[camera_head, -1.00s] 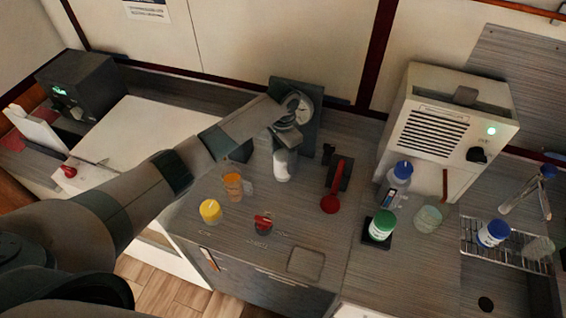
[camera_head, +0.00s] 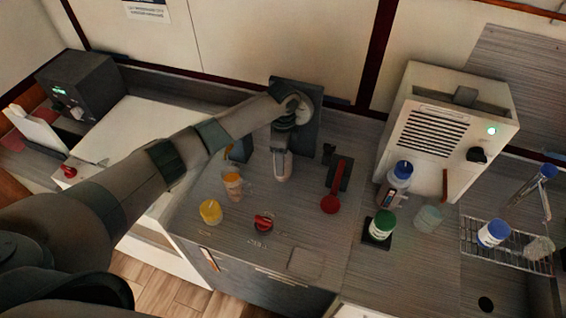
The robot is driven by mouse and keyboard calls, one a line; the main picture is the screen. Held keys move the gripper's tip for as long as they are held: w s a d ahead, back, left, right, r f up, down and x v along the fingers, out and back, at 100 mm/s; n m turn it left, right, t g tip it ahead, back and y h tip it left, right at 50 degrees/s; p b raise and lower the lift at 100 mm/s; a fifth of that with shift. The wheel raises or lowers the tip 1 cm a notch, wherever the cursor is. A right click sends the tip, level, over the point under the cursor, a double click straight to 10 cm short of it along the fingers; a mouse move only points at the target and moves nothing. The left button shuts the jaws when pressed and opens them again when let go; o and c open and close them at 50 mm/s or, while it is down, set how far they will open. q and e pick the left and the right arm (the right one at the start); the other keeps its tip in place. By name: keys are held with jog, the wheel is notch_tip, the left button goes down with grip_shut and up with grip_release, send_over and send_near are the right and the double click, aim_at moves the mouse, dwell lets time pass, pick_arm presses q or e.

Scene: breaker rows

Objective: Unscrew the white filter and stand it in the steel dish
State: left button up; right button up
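My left arm comes in from the left and reaches to a dark upright panel (camera_head: 311,135) at the back of the counter. My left gripper (camera_head: 282,150) points down there, over the white filter (camera_head: 283,172). Only the pale lower part of the filter shows below it, and it looks upright. The gripper and wrist hide the filter's top and its joint to the fitting. I cannot tell whether the fingers are closed on it. I cannot make out a steel dish with certainty. My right gripper is not in view.
An orange cup (camera_head: 233,186), a yellow-topped jar (camera_head: 211,211) and a red knob (camera_head: 263,222) stand in front. A red ladle-like tool (camera_head: 331,202) lies to the right. Farther right are a blue-capped bottle (camera_head: 400,178), a green-capped jar (camera_head: 382,225) and a wire rack (camera_head: 508,250).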

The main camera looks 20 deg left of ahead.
pick_arm(q)
jog(key=m, duration=0.4)
jog(key=shift+m+b, duration=0.3)
jog(key=shift+m, duration=0.1)
jog(key=m, duration=0.4)
jog(key=shift+b, duration=0.35)
